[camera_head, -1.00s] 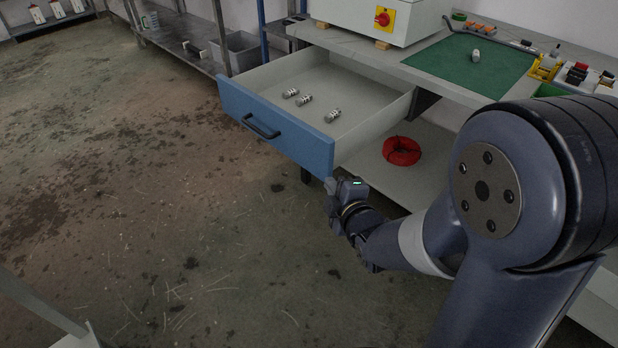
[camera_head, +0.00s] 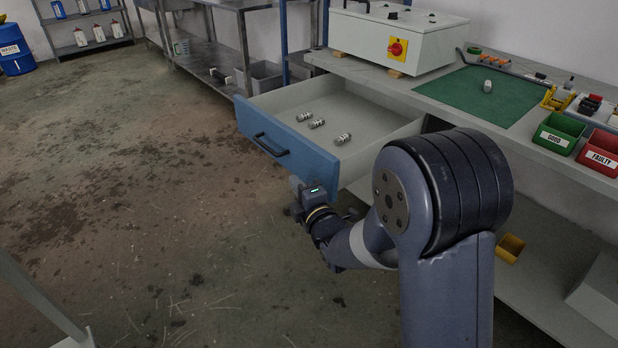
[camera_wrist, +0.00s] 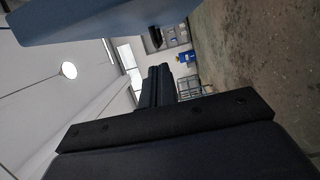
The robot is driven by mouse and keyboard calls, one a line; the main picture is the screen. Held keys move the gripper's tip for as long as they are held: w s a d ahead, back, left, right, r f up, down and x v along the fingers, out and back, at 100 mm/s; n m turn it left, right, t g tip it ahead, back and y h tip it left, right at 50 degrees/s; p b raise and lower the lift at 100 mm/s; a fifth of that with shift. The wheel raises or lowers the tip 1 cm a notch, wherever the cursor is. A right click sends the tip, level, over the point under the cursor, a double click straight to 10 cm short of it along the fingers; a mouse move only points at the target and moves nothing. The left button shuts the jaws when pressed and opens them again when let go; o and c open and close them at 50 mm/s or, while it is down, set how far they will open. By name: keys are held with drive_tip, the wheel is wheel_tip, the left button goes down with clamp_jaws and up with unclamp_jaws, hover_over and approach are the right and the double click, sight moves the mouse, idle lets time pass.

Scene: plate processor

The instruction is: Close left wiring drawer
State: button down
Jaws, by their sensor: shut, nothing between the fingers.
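The drawer with a blue front (camera_head: 315,163) stands pulled out from under the workbench, with several grey cylindrical parts inside. Its dark handle (camera_head: 270,146) is on the outer face. My gripper (camera_head: 296,186) is low in front of the drawer front, near its right end and just below its lower edge. I cannot tell whether it touches. In the wrist view, the blue drawer front (camera_wrist: 110,18) fills the upper left, and my gripper's dark fingers (camera_wrist: 161,85) are together and empty, apart from the handle.
The bench carries a white control box (camera_head: 385,40), a green mat (camera_head: 478,97), a green bin (camera_head: 558,134) and a red bin (camera_head: 600,153). A yellow bin (camera_head: 511,248) sits on the lower shelf. Metal shelving (camera_head: 215,75) stands behind. The floor left of the drawer is clear.

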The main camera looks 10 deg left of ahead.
sight(309, 176)
drive_tip(key=shift+w+d, duration=0.55)
drive_tip(key=shift+w, duration=0.4)
drive_tip(key=shift+w+d, duration=0.55)
drive_tip(key=shift+w, duration=0.35)
